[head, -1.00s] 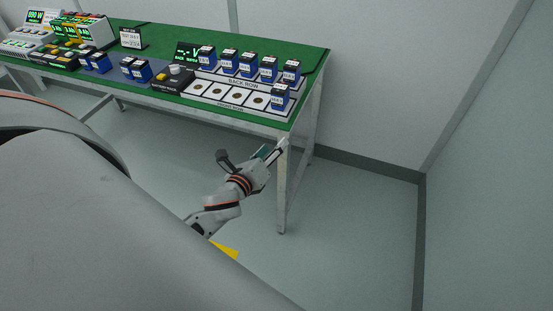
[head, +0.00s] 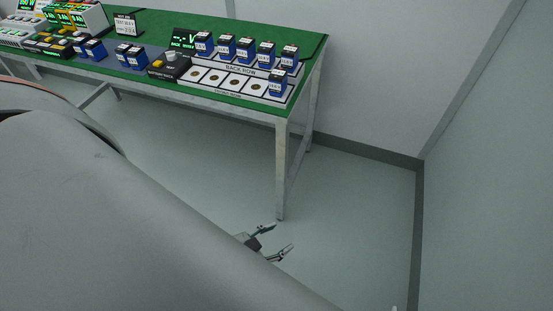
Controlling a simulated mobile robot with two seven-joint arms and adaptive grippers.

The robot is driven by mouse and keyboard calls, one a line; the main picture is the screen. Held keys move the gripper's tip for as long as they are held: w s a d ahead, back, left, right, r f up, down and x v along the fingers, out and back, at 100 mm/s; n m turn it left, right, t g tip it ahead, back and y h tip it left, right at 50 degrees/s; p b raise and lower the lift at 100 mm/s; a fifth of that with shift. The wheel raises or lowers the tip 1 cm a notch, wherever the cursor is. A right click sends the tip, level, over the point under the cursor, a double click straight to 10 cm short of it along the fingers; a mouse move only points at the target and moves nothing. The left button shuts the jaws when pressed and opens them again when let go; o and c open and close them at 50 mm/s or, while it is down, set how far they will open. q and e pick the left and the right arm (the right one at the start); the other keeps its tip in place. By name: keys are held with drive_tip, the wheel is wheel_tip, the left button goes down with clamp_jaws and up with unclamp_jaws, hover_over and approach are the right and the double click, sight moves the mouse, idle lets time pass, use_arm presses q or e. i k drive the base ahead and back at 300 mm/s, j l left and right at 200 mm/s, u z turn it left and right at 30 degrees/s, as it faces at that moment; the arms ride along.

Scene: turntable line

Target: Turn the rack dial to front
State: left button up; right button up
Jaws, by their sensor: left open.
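The rack dial (head: 171,57) is a light grey knob on a dark control box (head: 168,69) with a yellow button, on the green table. Its exact pointing direction is too small to tell. Behind it, a dark display (head: 186,39) shows green text with a dash, "V" and "BACK". My left gripper (head: 279,238) is open and empty, low in front of the table's front right leg and well below the tabletop, away from the dial. Its arm is hidden behind my large grey body part.
Right of the dial, a white rack (head: 213,88) holds several blue batteries (head: 243,47) along its back row and one (head: 277,83) at the front right. More blue blocks (head: 131,57) and instruments stand left. The floor right of the table is clear.

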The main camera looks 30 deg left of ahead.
sight(171, 56)
drive_tip(key=u, duration=1.45)
drive_tip(key=i+j+z, duration=0.15)
drive_tip(key=j+z, duration=0.2)
drive_tip(key=j, duration=0.75)
drive_tip(key=j+z, duration=0.3)
drive_tip(key=j, duration=0.85)
